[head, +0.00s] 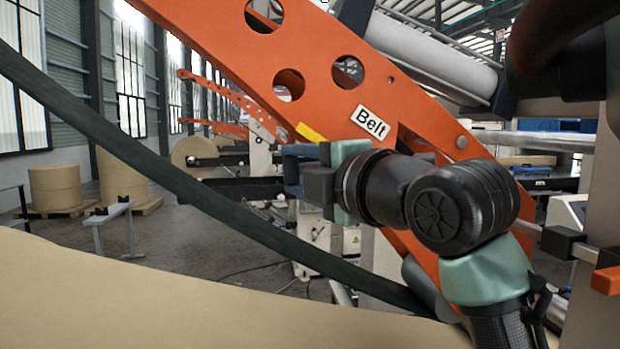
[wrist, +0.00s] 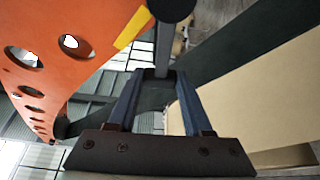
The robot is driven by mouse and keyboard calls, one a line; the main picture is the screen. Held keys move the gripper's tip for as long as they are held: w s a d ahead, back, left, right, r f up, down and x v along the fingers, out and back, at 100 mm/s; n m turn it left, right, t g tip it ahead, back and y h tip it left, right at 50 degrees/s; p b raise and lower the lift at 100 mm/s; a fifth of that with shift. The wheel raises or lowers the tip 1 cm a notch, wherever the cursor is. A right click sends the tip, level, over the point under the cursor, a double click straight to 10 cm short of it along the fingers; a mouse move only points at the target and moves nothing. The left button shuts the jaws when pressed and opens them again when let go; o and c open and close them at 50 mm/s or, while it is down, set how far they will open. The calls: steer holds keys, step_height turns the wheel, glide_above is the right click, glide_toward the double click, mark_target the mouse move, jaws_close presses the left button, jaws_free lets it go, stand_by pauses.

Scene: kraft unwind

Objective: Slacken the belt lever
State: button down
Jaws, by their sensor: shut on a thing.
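The belt lever (wrist: 162,45) is a grey bar with a round black knob (wrist: 171,9) at its end, beside the orange arm. My gripper (wrist: 157,76) has its two blue fingers shut on the lever's bar, below the knob in the wrist view. In the head view my gripper (head: 291,168) is at the lower edge of the orange arm, left of the "Belt" label (head: 370,123); the lever is hard to make out there. The dark belt (head: 165,180) runs diagonally down to the right, and it also shows in the wrist view (wrist: 235,52).
The orange arm (head: 330,50) with round holes and a yellow mark (head: 311,132) lies close above my gripper. The big kraft roll (head: 130,300) fills the bottom left. Other paper rolls (head: 54,187) stand far back on pallets.

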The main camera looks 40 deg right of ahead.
steer(key=shift+s+d+f+n+g+h+b, duration=0.2)
steer(key=shift+f+n+g+b, duration=0.3)
steer(key=shift+f+n, duration=0.35)
steer(key=shift+s+d+f+n+g+b, duration=0.1)
steer(key=shift+d+f+n+g+b, duration=0.15)
steer(key=shift+f+n+g+b, duration=0.5)
steer(key=shift+s+d+f+n+g+h+b, duration=0.2)
steer(key=shift+f+n, duration=0.4)
steer(key=shift+n, duration=0.5)
steer(key=shift+c, duration=1.6)
jaws_free()
